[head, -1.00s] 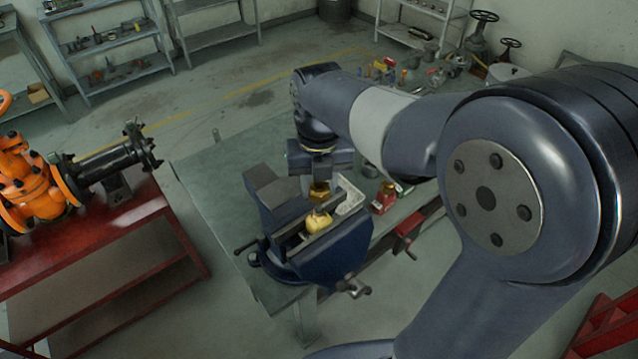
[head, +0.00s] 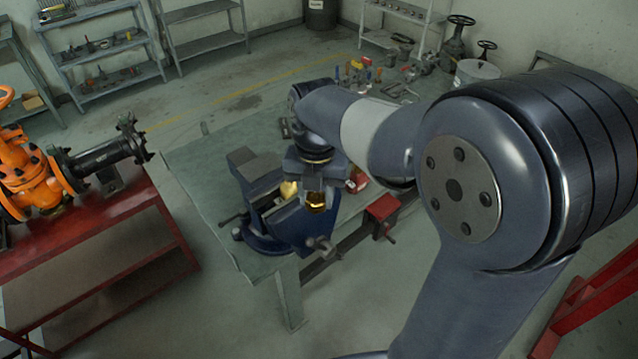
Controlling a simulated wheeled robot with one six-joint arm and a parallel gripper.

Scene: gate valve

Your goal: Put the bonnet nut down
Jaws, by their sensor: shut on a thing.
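My gripper (head: 317,188) points down and is shut on the brass bonnet nut (head: 316,204), which shows just below the fingers. The nut hangs in front of the right part of the blue vise (head: 300,228) in the head view. I cannot tell whether it touches anything below. A yellow brass valve body (head: 288,191) sits between the vise jaws, left of my gripper and apart from the nut. The vise stands at the front edge of the green workbench (head: 222,178). My gripper hides part of the bench behind it.
A red object (head: 357,181) stands on the bench right of my gripper. A red box-like fixture (head: 382,209) is at the bench's right edge. Several small parts lie at the bench's far end. An orange valve (head: 35,175) rests on a red table at left. The bench's left side is clear.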

